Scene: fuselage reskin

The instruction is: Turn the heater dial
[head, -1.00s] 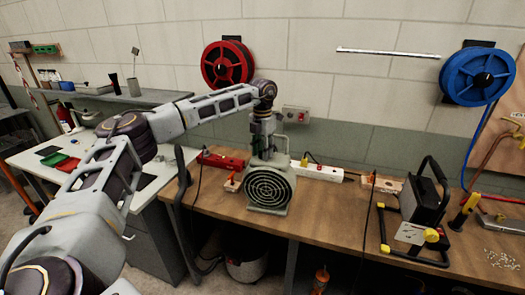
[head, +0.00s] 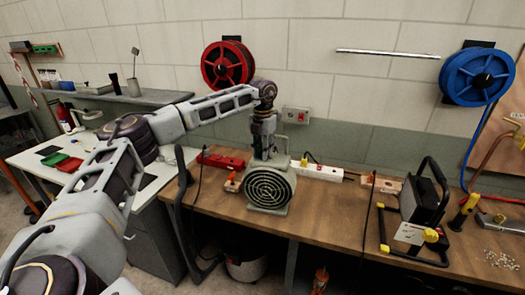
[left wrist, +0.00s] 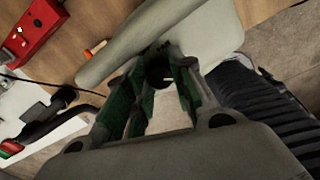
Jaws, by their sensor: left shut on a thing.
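The grey-green heater (head: 267,188) stands on the wooden bench in the head view, its round black grille facing me. My left gripper (head: 265,152) points down onto the top of the heater, behind the front grille. In the left wrist view my left gripper (left wrist: 161,78) has its green-lined fingers around a small dark round knob, the heater dial (left wrist: 158,75), and is shut on it. The heater's pale housing (left wrist: 205,35) lies just beyond the fingertips. The dial is hidden in the head view. My right gripper is not in view.
A red power strip (head: 221,161) lies left of the heater and a white one (head: 318,171) right of it. A black work lamp (head: 423,200) stands farther right. Red (head: 227,64) and blue (head: 477,76) reels hang on the wall. The bench front between heater and lamp is clear.

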